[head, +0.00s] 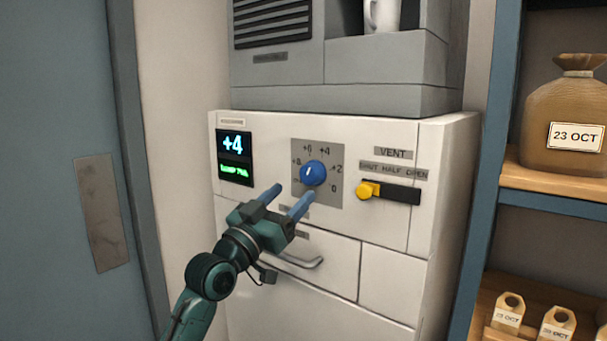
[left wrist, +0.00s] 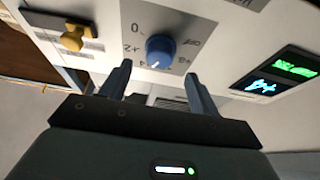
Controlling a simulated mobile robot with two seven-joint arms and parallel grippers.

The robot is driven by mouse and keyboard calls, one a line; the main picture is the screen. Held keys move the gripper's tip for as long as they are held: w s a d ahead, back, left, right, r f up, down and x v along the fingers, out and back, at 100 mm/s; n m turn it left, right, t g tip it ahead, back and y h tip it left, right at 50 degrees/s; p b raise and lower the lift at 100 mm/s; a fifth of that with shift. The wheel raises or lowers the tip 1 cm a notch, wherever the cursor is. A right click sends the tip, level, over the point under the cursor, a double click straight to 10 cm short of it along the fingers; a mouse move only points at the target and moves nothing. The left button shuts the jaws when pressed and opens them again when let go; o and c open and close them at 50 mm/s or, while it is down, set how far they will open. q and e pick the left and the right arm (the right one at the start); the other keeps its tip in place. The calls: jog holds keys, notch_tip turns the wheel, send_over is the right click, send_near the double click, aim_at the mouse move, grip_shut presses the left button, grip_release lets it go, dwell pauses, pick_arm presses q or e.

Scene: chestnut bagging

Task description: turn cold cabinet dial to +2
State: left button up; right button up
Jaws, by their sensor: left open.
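The blue dial (head: 313,173) sits on a grey plate (head: 331,193) marked with numbers, among them +4, +2 and 0, on the white cold cabinet (head: 386,244). Its white pointer line is near +4. The dark display (head: 234,157) reads +4, with a green line below. My left gripper (head: 290,197) is open in front of the plate, below and left of the dial, its blue fingers apart. In the left wrist view the dial (left wrist: 160,49) shows beyond and between the fingers (left wrist: 158,85), with nothing held. I cannot see contact. My right gripper is not in view.
A yellow vent slider (head: 368,190) sits right of the dial at the left end of its slot. A drawer handle (head: 293,261) is below my left gripper. A shelf (head: 553,175) with a sack (head: 567,115) stands at right, a blue door (head: 55,170) at left.

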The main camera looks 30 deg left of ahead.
aim_at(307, 179)
pick_arm(q)
jog(key=p+x, duration=0.1)
jog(key=x, duration=0.4)
